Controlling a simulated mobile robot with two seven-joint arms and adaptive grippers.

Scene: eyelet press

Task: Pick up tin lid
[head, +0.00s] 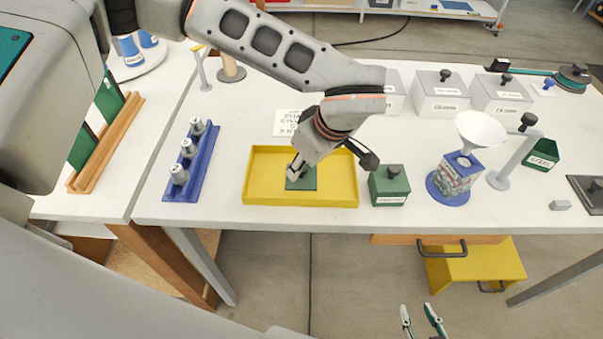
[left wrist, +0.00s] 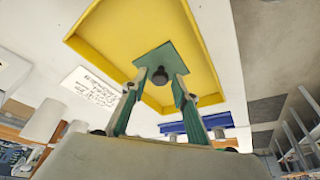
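The tin lid (head: 301,184) is a flat green square with a dark knob, lying in the yellow tray (head: 258,196). In the left wrist view the lid (left wrist: 168,54) shows with its round knob (left wrist: 159,76) between my left fingers. My left gripper (head: 297,174) reaches down over the lid; its fingers stand apart either side of the knob, with gaps visible. In the head view it partly hides the lid. An open green tin (head: 541,154) with a label stands at the right. My right gripper (head: 422,320) is open and empty, low in front of the table.
A closed green tin (head: 389,186) stands just right of the tray. A blue rack (head: 192,164) with metal cylinders stands to its left. Lidded white boxes (head: 440,92) line the back.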

